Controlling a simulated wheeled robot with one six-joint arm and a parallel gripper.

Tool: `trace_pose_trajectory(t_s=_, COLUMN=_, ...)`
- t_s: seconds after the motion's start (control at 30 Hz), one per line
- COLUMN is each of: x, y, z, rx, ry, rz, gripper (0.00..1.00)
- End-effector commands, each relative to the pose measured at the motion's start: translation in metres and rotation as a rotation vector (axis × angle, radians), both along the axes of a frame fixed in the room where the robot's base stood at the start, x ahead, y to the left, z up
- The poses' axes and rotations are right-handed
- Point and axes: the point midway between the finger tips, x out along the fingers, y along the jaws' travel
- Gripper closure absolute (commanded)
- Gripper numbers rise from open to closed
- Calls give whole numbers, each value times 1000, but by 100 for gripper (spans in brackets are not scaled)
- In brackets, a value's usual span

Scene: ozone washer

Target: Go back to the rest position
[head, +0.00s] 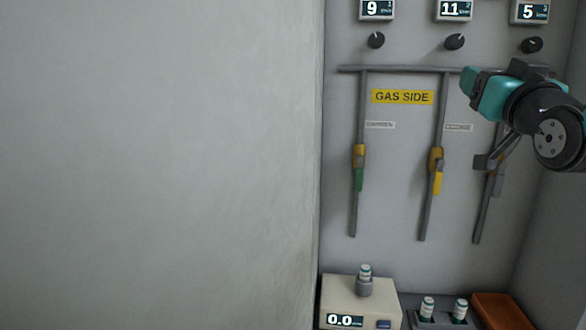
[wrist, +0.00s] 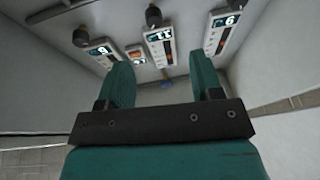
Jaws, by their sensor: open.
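My gripper (wrist: 162,88) shows in the wrist view with its two teal fingers apart and nothing between them. Beyond the fingertips are the panel meters and knobs on the wall. In the head view my arm's end, teal and black, is at the upper right, in front of the rightmost pipe (head: 482,225) and below the right display (head: 529,11). The fingertips are hard to make out in the head view. No rest position is marked in either view.
The gas panel carries a yellow "GAS SIDE" label (head: 402,97), a green-handled valve (head: 359,168) and a yellow-handled valve (head: 437,172). Below are an instrument reading 0.0 (head: 345,300) with a vial, a dark rack (head: 440,319) with two vials, and an orange tray (head: 502,311). A bare wall fills the left.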

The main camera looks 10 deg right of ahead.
Motion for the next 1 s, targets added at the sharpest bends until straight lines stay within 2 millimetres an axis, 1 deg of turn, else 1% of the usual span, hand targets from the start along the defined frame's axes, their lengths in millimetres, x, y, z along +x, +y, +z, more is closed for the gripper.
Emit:
trace_pose_trajectory(t_s=0.07, x=8, y=21, z=-27, rx=39, ry=125, rz=70, gripper=40)
trace_pose_trajectory(t_s=0.17, x=11, y=64, z=-78, rx=92, ry=376, rz=205, gripper=40)
trace_pose_trajectory(t_s=0.2, x=7, y=85, z=-102, rx=106, ry=495, rz=267, gripper=40)
trace_pose_trajectory(t_s=0.27, x=-7, y=117, z=-137, rx=115, ry=679, rz=364, gripper=40)
trace_pose_trajectory(t_s=0.3, x=-20, y=137, z=-159, rx=112, ry=800, rz=428, gripper=40)
trace_pose_trajectory(t_s=0.37, x=-46, y=165, z=-189, rx=95, ry=982, rz=521, gripper=40)
trace_pose_trajectory(t_s=0.4, x=-66, y=180, z=-206, rx=75, ry=1100, rz=580, gripper=40)
trace_pose_trajectory(t_s=0.47, x=-98, y=198, z=-227, rx=34, ry=1265, rz=662, gripper=40)
trace_pose_trajectory(t_s=0.5, x=-119, y=206, z=-238, rx=3, ry=1364, rz=710, gripper=40)
trace_pose_trajectory(t_s=0.6, x=-165, y=217, z=-256, rx=-76, ry=1566, rz=801, gripper=40)
trace_pose_trajectory(t_s=0.7, x=-194, y=219, z=-263, rx=-136, ry=1689, rz=852, gripper=40)
trace_pose_trajectory(t_s=0.8, x=-207, y=219, z=-266, rx=-167, ry=1745, rz=875, gripper=40)
trace_pose_trajectory(t_s=1.0, x=-208, y=218, z=-266, rx=-171, ry=1755, rz=876, gripper=40)
